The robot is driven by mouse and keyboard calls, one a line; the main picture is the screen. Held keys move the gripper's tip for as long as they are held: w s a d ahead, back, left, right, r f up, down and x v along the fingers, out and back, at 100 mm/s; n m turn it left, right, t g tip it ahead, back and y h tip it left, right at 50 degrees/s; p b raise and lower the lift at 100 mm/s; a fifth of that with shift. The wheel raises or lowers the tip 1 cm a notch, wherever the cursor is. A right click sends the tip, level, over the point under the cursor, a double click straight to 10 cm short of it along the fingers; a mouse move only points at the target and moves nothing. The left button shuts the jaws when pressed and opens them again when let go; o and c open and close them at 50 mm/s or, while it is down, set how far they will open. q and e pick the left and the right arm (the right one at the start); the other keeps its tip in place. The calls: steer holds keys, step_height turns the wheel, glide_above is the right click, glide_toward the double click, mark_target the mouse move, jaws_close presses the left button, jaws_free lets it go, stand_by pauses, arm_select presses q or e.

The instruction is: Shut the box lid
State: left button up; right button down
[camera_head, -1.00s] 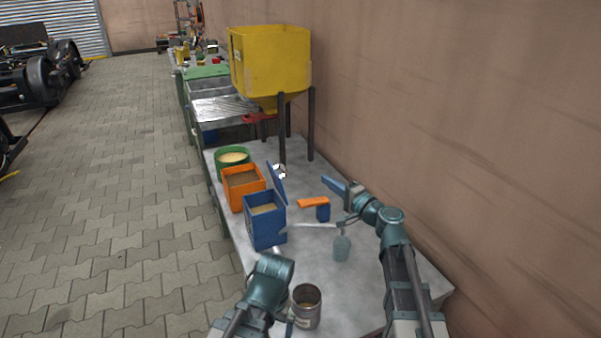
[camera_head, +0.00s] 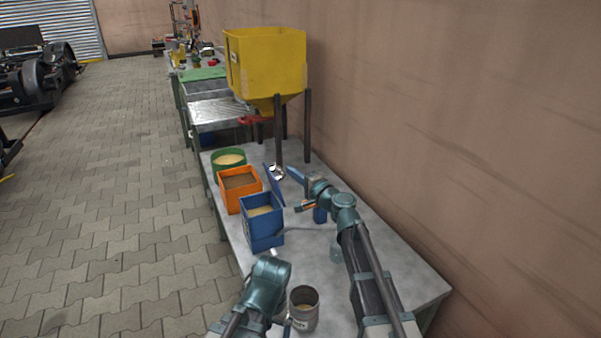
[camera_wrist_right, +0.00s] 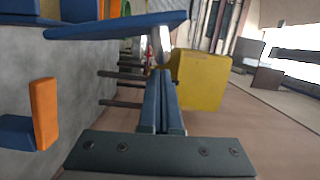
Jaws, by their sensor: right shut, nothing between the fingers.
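The blue box (camera_head: 263,228) stands on the bench, open at the top, with a tan filling. Its blue lid (camera_head: 273,188) stands up, tilted, at the box's far right side. In the right wrist view the lid (camera_wrist_right: 115,25) is a flat blue panel just beyond the fingertips. My right gripper (camera_head: 291,175) is shut and empty, just right of the lid; contact cannot be told. Its fingers show together in the right wrist view (camera_wrist_right: 162,85). My left arm reaches in at the bottom; its gripper (camera_head: 287,326) barely shows beside a grey mug.
An orange box (camera_head: 237,198) and a green round container (camera_head: 228,164) stand behind the blue box. A yellow hopper (camera_head: 265,62) on dark legs rises behind. An orange-and-blue object (camera_wrist_right: 43,112) lies below my right wrist. The grey mug (camera_head: 304,314) stands in front.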

arm_select(q)
steer(key=shift+r, duration=0.1)
arm_select(e)
steer(key=shift+a, duration=0.15)
arm_select(q)
steer(key=shift+r+p, duration=0.2)
steer(key=shift+p, duration=0.1)
arm_select(e)
steer(key=shift+s+a+r+n, duration=0.15)
steer(key=shift+s+a+n, duration=0.05)
steer(key=shift+a+n, duration=0.1)
